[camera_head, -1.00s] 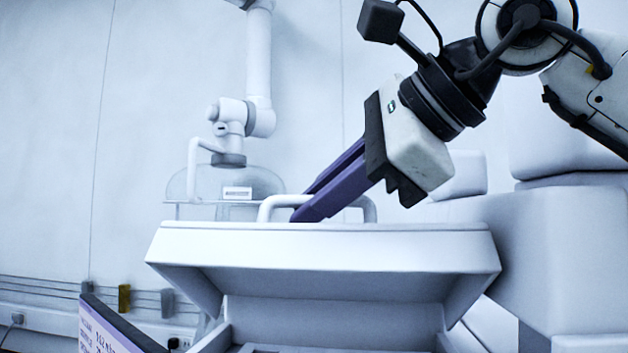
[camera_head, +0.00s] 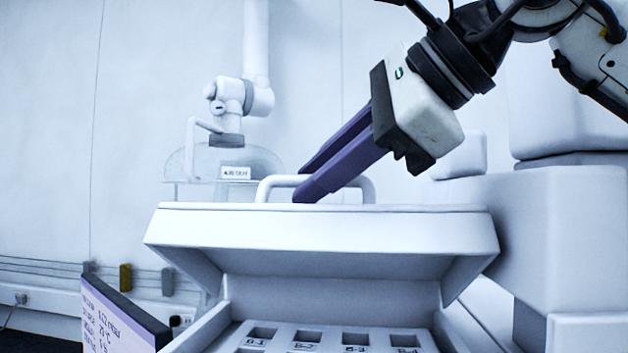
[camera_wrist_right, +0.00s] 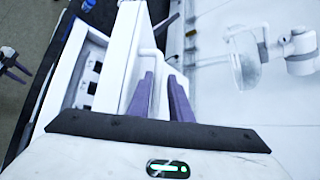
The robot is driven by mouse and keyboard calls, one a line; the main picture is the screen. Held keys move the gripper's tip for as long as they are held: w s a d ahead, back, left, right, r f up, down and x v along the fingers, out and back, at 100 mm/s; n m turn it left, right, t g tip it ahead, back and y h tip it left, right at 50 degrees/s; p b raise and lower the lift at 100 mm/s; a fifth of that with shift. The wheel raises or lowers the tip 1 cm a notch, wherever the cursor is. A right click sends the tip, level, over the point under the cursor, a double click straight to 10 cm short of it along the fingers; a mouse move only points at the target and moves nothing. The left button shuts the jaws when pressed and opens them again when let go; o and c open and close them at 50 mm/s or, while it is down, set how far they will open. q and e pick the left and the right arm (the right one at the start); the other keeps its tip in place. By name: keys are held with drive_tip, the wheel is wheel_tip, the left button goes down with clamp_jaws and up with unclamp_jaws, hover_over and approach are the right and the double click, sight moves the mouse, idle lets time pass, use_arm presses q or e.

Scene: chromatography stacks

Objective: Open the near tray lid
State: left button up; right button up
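The near tray lid (camera_head: 330,230) is white and stands raised and tilted above its tray (camera_head: 225,332). Numbered square wells show inside the tray. The white bar handle (camera_head: 275,182) is on top of the lid. My right gripper (camera_head: 305,180) reaches down from the upper right, its purple fingers on either side of the handle and shut on it; the exact contact is partly hidden. In the right wrist view the fingers (camera_wrist_right: 160,75) show with the handle (camera_wrist_right: 160,50) between their tips. My left gripper (camera_wrist_right: 18,72) shows small at that view's left edge, its fingers apart.
A labelled panel (camera_head: 120,315) stands at the tray's left. A white block-shaped unit (camera_head: 570,235) is close on the right. Behind, a white jointed arm (camera_head: 240,97) hangs over a clear dome (camera_head: 195,160). The space above the lid's left side is free.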

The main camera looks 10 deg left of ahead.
drive_tip(key=v, duration=0.9)
drive_tip(key=shift+s+d+r+b, duration=0.1)
drive_tip(key=shift+d+b, duration=0.15)
drive_tip(key=shift+b, duration=0.15)
